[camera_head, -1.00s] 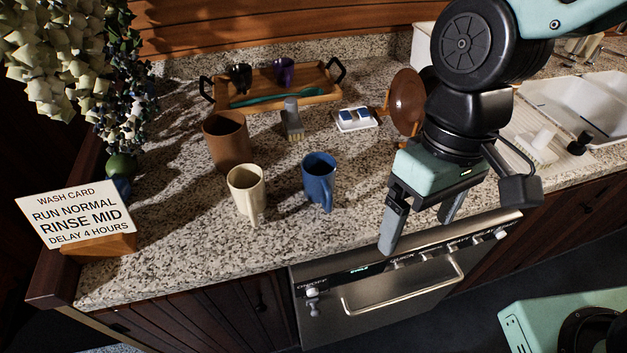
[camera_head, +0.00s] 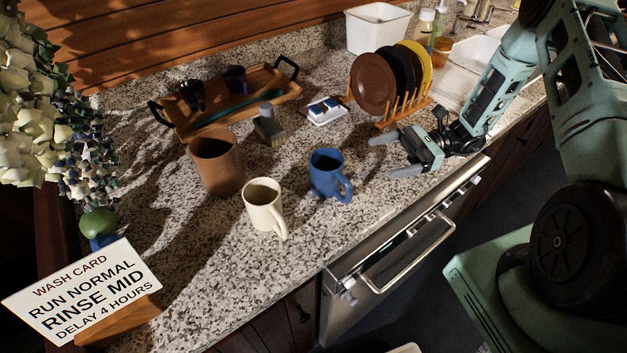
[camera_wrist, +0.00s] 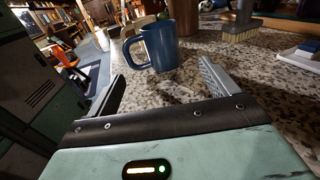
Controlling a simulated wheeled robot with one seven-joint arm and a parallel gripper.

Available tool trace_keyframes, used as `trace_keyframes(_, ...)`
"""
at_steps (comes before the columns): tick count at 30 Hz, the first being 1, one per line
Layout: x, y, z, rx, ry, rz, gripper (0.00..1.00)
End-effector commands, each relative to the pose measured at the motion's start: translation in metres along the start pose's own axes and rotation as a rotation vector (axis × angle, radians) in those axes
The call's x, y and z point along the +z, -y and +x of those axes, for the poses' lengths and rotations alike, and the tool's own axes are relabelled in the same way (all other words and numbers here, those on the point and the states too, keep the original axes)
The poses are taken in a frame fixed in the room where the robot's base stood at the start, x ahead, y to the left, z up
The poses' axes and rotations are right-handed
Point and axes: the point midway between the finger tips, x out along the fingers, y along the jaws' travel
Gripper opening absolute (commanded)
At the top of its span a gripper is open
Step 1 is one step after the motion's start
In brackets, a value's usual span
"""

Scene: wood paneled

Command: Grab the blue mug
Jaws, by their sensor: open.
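The blue mug (camera_head: 328,174) stands upright on the speckled granite counter (camera_head: 310,240), its handle toward the lower right in the head view. My gripper (camera_head: 386,155) is open, low over the counter to the right of the mug, with its fingers pointing left toward it. In the wrist view the blue mug (camera_wrist: 160,46) is ahead of the open fingers (camera_wrist: 165,80), apart from them, its handle on the left. Nothing is between the fingers.
A cream mug (camera_head: 263,206) stands left of the blue mug, with a brown canister (camera_head: 217,163) behind it. A brush (camera_head: 268,126) and a small white dish (camera_head: 326,111) are behind. A plate rack (camera_head: 404,108) stands behind my gripper. The counter's front edge is close.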

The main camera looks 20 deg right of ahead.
Motion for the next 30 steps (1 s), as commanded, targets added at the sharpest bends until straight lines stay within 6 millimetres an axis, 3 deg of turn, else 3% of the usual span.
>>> trace_keyframes(5,-0.008,0.003,-0.005,-0.053,0.030,0.022,0.87)
trace_keyframes(21,-0.004,0.006,0.098,-0.047,0.028,0.020,0.87)
trace_keyframes(30,-0.004,0.005,0.121,-0.047,0.027,0.022,0.87)
